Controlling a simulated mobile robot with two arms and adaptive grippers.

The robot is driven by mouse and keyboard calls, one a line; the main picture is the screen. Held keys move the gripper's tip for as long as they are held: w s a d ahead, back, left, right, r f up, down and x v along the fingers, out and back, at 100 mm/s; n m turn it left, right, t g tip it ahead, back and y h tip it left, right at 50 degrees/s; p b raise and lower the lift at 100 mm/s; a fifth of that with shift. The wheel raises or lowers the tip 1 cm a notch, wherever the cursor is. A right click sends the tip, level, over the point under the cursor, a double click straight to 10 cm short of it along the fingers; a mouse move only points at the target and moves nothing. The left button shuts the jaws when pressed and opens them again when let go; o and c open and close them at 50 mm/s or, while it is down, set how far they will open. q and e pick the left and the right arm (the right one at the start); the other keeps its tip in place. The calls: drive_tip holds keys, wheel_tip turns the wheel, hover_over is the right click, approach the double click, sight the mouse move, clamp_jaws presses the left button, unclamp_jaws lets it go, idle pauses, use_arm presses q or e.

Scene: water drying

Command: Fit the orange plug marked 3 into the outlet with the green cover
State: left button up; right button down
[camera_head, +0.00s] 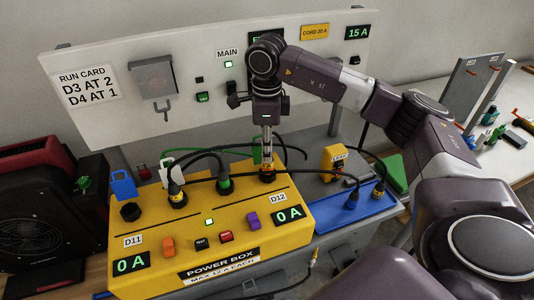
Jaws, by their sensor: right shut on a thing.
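My right gripper (267,153) points straight down and is shut on a dark plug (267,174) with an orange-red band. The plug is at the rear right socket of the yellow power box (190,232); I cannot tell how deep it sits or read its mark. A green cover (257,152) stands raised right behind it, partly hidden by the gripper. My left gripper is not in view.
Other plugs with a yellow band (177,196) and a green band (224,184) stand in the box, their black cables arching nearby. A blue cover (123,186) is at left. A blue tray (330,217) at right holds plugs. A white panel (120,70) rises behind.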

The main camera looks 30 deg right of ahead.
wheel_tip(320, 180, down, 2)
drive_tip(key=shift+f, duration=0.1)
drive_tip(key=shift+f, duration=0.1)
drive_tip(key=c, duration=1.8)
unclamp_jaws()
drive_tip(key=shift+o, duration=0.2)
